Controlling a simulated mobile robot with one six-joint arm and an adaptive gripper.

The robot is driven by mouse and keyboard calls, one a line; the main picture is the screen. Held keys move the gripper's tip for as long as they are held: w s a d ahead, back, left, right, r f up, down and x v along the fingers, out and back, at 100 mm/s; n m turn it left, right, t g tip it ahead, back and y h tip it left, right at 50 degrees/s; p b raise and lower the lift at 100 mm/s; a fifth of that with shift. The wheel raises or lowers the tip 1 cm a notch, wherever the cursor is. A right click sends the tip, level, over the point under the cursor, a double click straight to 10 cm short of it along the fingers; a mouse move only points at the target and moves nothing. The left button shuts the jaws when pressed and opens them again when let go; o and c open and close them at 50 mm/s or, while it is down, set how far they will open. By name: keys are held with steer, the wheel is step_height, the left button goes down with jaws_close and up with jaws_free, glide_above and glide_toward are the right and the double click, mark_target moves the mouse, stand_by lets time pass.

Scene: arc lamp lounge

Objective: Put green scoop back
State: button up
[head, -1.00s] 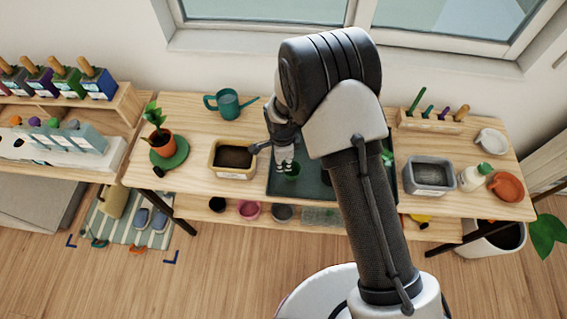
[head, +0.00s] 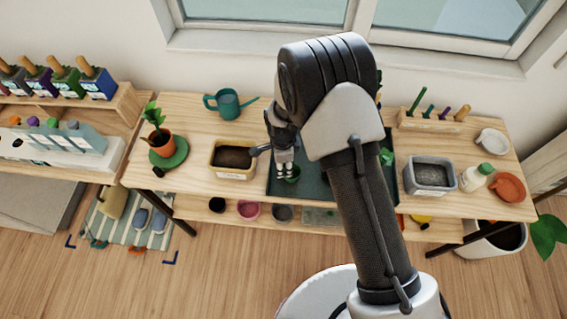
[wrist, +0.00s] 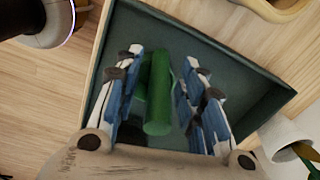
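The green scoop (wrist: 158,95) lies in the dark green tray (wrist: 225,57) in the wrist view, its rounded green handle pointing toward my gripper. In the head view a small part of the scoop (head: 293,175) shows in the tray (head: 318,183), beside my fingertips. My gripper (wrist: 161,95) is open, with one blue-and-white finger on each side of the scoop. A narrow gap shows on the right side; contact on the left is hard to tell. The gripper (head: 285,172) points down into the tray in the head view. My arm hides much of the tray.
A yellow-rimmed soil tub (head: 234,158) stands left of the tray, a grey tub (head: 430,175) right of it. A wooden rack (head: 435,122) with colored handles stands at the back right. A watering can (head: 228,105) and potted plant (head: 162,143) are left.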

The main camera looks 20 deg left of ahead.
step_height(320, 180, up, 12)
steer(key=p, duration=0.2)
steer(key=shift+s+r, duration=0.2)
steer(key=shift+s, duration=0.05)
steer(key=s+d+r+n+t, duration=0.1)
steer(key=d+r+n, duration=0.2)
steer(key=d+r, duration=0.75)
steer(key=s+d+r+n+t, duration=0.1)
steer(key=s+d+r+n, duration=0.15)
steer(key=d+r, duration=0.8)
steer(key=s+d+r+n+t, duration=0.1)
steer(key=s+d+r+n, duration=0.2)
steer(key=s, duration=0.4)
steer(key=s+d+r+n+t, duration=0.1)
steer(key=s+d+r+n, duration=0.3)
steer(key=s, duration=0.4)
steer(key=shift+s+d+r, duration=0.2)
steer(key=shift+d+r, duration=0.35)
steer(key=shift+d, duration=0.4)
